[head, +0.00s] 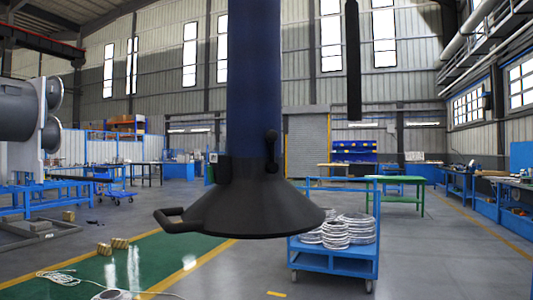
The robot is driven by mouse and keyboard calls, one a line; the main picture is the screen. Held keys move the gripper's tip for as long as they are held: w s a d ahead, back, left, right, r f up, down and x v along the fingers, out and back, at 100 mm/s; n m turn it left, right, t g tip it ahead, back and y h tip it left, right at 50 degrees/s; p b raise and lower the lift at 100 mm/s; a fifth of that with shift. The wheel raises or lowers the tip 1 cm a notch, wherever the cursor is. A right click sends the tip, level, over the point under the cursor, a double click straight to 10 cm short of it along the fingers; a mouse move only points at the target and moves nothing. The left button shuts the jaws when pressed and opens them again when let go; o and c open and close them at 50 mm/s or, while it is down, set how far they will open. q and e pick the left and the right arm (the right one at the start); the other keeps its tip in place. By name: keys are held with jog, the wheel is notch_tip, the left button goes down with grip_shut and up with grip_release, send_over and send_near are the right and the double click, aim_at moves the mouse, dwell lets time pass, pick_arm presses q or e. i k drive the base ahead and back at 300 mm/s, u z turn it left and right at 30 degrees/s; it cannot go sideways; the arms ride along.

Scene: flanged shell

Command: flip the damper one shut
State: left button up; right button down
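A dark blue vertical duct (254,80) hangs in the middle of the head view and ends in a wide black conical hood (254,211). On the front right of the collar above the hood is a small black lever (270,148), which I take for the damper lever. It stands about upright, with a rounded upper end and its lower end at the collar. A black loop handle (165,218) sticks out from the hood's left rim. The damper plate inside the duct is hidden. Neither of my grippers is in view.
A small black box (219,168) sits on the collar's left side. A dark vertical bar (353,60) hangs to the right of the duct. Behind the hood stands a blue cart (332,255) with coiled silvery hoses (336,233). Open floor lies around it.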

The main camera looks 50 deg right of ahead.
aim_at(272, 168)
jog(key=z, duration=1.55)
